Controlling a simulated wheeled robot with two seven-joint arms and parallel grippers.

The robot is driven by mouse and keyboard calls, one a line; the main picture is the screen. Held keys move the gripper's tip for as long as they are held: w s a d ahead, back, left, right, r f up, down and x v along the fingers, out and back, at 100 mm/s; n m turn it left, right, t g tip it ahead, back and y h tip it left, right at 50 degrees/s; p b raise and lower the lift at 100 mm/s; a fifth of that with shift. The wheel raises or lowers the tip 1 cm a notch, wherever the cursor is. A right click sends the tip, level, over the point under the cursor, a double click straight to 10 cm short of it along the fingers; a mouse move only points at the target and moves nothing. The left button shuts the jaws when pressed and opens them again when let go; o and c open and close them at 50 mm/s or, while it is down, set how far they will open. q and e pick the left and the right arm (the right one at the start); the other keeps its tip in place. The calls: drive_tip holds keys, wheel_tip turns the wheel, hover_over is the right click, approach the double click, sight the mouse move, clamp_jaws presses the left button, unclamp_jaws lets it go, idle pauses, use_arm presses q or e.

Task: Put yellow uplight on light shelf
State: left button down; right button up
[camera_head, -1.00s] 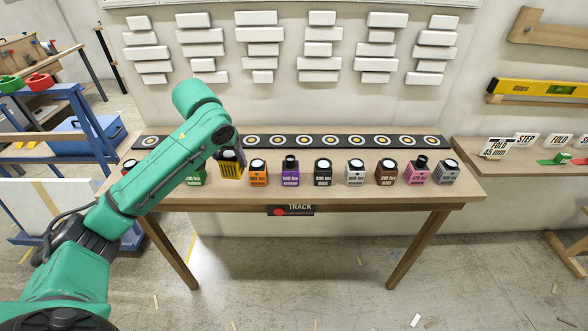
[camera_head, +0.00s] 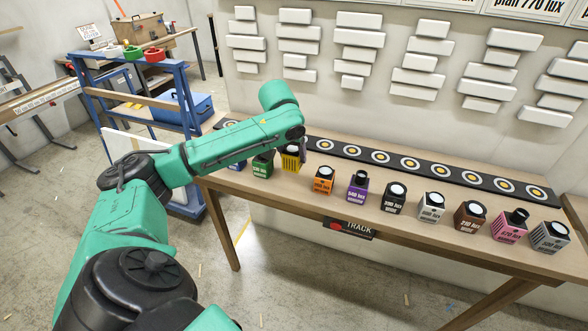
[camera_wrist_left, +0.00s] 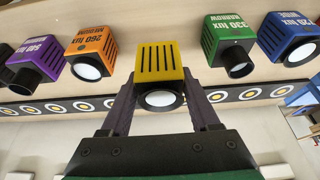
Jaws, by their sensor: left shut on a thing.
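The yellow uplight (camera_head: 291,162) is a small slotted yellow block with a black-rimmed round lens. My left gripper (camera_head: 293,146) is shut on it, and my forearm hides its top in the head view. In the left wrist view the yellow uplight (camera_wrist_left: 160,62) sits between the two dark fingers of the gripper (camera_wrist_left: 160,88). It appears slightly raised or set back from the row, between the green light (camera_head: 262,166) and the orange light (camera_head: 323,180). My right gripper is out of view. No surface in view is clearly marked as the light shelf.
A wooden table (camera_head: 285,205) holds a row of coloured lights and a black strip (camera_head: 425,170) with several round targets behind them. White block reliefs (camera_head: 358,38) hang on the wall above. A blue frame (camera_head: 110,100) stands at the left.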

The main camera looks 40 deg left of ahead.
sight(292, 167)
use_arm(q)
wheel_tip(292, 167, down, 4)
drive_tip(key=shift+s+f, duration=0.1)
drive_tip(key=shift+f, duration=0.5)
drive_tip(key=shift+c, duration=0.6)
unclamp_jaws()
drive_tip(key=shift+r, duration=0.3)
drive_tip(key=v, duration=1.1)
drive_tip(key=shift+r, duration=0.2)
drive_tip(key=shift+s+d, duration=0.15)
